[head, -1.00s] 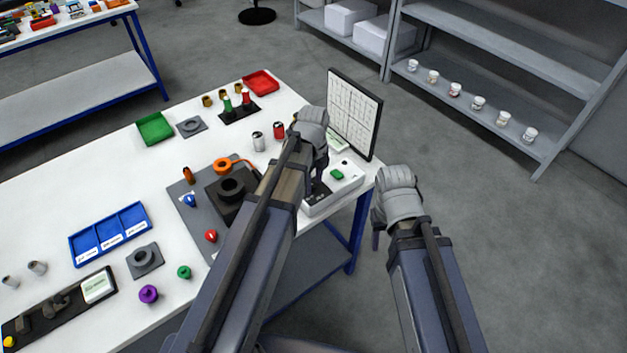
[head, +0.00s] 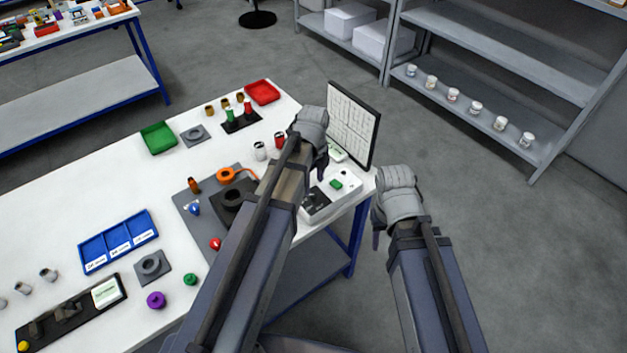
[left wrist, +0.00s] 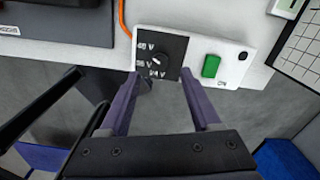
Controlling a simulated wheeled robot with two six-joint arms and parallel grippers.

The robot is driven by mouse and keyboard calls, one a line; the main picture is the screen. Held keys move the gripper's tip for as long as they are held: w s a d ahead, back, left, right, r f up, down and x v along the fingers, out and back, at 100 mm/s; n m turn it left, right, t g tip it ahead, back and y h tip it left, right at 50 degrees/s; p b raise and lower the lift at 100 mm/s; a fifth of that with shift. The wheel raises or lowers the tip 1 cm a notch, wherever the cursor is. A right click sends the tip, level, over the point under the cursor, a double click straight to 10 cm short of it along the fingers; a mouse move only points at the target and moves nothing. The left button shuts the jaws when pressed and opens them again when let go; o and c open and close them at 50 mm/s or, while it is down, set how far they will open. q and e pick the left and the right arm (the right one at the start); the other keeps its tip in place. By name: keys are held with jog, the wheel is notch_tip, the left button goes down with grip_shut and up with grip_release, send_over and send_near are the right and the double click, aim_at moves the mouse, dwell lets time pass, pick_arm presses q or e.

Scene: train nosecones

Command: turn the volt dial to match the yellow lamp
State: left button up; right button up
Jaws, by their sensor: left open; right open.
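The volt dial (left wrist: 161,60) is a dark square panel with a small pale pointer and voltage marks, on a white box (left wrist: 228,62) at the table edge. In the head view the white box (head: 343,186) is partly hidden by my left arm. My left gripper (left wrist: 162,78) is open, its fingertips near the dial panel's lower corners; contact is unclear. It also shows above the box in the head view (head: 321,165). My right gripper (head: 377,238) is open and empty beyond the table edge. A small yellow round thing (head: 22,346) is at the bottom left; whether it is the lamp is unclear.
A green button (left wrist: 210,66) sits beside the dial. An upright panel (head: 353,125) stands behind the box. An orange cable (left wrist: 124,18) runs left of it. A grey mat (head: 183,203) with several parts lies left.

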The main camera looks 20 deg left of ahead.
pick_arm(q)
jog(key=shift+r+p, duration=1)
jog(key=shift+r, duration=0.5)
pick_arm(e)
notch_tip(320, 180, up, 3)
pick_arm(q)
jog(key=shift+s+d+f+n, duration=0.15)
jog(key=shift+s+d+n, duration=0.1)
jog(key=shift+n, duration=0.05)
jog(key=s+d+f+n+b, duration=0.1)
jog(key=s+d+n, duration=0.3)
jog(key=s+n, duration=0.3)
jog(key=s+d+f+n+y+b, duration=0.1)
jog(key=s+d+n, duration=0.4)
jog(key=n, duration=0.6)
jog(key=shift+s+d+f+b, duration=0.3)
jog(key=shift+s+f+b, duration=0.2)
jog(key=shift+s+b, duration=0.3)
pick_arm(e)
jog(key=shift+f, duration=1.7)
